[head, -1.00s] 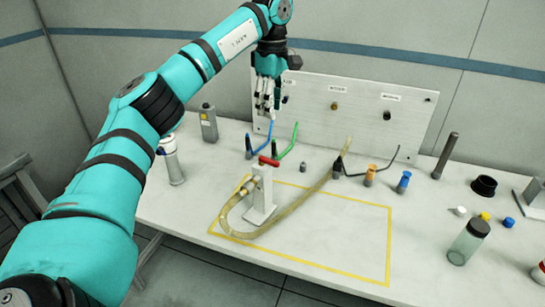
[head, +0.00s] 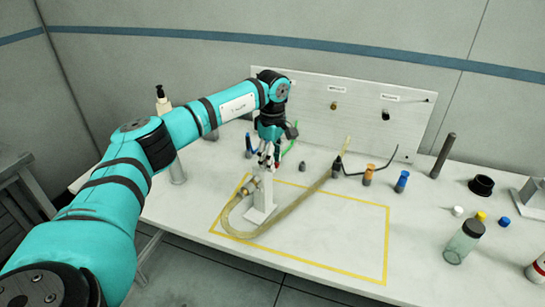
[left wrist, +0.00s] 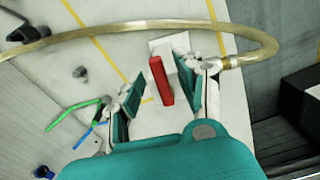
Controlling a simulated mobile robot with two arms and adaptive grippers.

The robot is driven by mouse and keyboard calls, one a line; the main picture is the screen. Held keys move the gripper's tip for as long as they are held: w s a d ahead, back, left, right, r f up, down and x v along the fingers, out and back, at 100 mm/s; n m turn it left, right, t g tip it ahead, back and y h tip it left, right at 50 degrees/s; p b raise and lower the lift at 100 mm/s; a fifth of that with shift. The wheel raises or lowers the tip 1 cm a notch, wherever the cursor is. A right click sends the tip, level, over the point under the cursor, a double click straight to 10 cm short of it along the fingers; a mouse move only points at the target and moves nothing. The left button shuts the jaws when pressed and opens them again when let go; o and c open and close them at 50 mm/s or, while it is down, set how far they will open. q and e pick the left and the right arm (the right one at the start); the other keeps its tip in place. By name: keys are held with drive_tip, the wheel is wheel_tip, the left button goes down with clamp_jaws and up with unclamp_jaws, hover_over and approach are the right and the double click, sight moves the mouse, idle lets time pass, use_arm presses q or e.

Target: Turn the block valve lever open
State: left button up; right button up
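The block valve stands as a white post (head: 262,203) inside the yellow-taped rectangle. Its red lever (left wrist: 160,80) lies between the two fingers of my left gripper (left wrist: 160,92) in the left wrist view. The fingers are apart, with a gap on each side of the lever, so the gripper is open around it. In the head view my left gripper (head: 266,160) points down at the valve top and mostly hides the lever. A yellowish hose (head: 290,208) runs from the valve, and it also shows in the left wrist view (left wrist: 110,27). My right gripper is in neither view.
Behind the valve stands a labelled white panel (head: 355,115). An orange fitting (head: 368,175) and a blue fitting (head: 402,181) stand right of the hose. A glass jar (head: 463,243) is farther right. The taped area (head: 340,235) right of the hose is clear.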

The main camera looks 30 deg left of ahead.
use_arm(q)
clamp_jaws()
drive_tip(key=shift+w+n, duration=0.1)
drive_tip(key=shift+n, duration=0.2)
drive_tip(key=w+a+n, duration=0.1)
drive_tip(key=n, duration=0.4)
drive_tip(key=w+a+n+p, duration=0.1)
drive_tip(key=n, duration=0.4)
drive_tip(key=w+a+n+p, duration=0.1)
drive_tip(key=n, duration=0.5)
drive_tip(key=shift+w+a, duration=0.15)
drive_tip(key=shift+w, duration=0.05)
idle(1.4)
